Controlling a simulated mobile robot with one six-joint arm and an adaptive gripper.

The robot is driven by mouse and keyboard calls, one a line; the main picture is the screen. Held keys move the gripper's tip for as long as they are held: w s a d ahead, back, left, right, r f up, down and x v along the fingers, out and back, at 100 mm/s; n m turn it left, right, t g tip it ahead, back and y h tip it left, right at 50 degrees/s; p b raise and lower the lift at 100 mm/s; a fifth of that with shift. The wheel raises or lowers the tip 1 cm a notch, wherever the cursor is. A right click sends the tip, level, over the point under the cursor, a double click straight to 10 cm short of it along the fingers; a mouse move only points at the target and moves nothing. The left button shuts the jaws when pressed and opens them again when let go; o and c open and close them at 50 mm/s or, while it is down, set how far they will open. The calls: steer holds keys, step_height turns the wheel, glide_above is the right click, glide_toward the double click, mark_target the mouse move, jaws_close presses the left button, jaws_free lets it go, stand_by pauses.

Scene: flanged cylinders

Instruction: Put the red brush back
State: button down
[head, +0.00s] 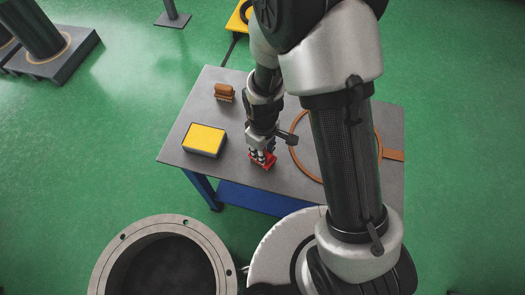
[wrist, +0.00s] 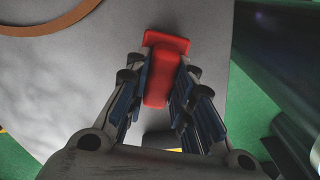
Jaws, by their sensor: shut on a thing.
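The red brush (head: 267,161) is at the front part of the grey table (head: 235,95) in the head view. My gripper (head: 261,154) points down over it and is shut on it. In the wrist view the red brush (wrist: 162,70) lies between the two fingers of my gripper (wrist: 161,88), its wider end beyond the fingertips. The fingers hide part of its sides. I cannot tell whether the brush touches the table top or is slightly above it.
A yellow-topped box (head: 204,139) and a brown brush-like block (head: 224,92) stand left of my gripper on the table. An orange-brown ring (head: 297,157) lies to the right, partly behind my arm. A large flanged cylinder (head: 104,262) stands in front of the table.

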steer(key=shift+f, duration=0.15)
steer(key=c, duration=1.4)
jaws_free()
step_height(320, 180, up, 13)
steer(key=p, duration=0.4)
steer(key=shift+f, duration=0.15)
steer(key=s+d+r+m+t, duration=0.1)
steer(key=s+d+r+m, duration=0.2)
steer(key=r, duration=0.4)
steer(key=s+d+r+m+t, duration=0.2)
steer(key=s+d+r+m, duration=0.1)
steer(key=s+r, duration=0.3)
steer(key=s+d+r+m+t, duration=0.1)
steer(key=s+d+r+m, duration=0.2)
steer(key=r, duration=0.7)
steer(key=shift+s+d+m+t, duration=0.3)
steer(key=shift+s+d, duration=0.5)
steer(key=shift+d, duration=0.15)
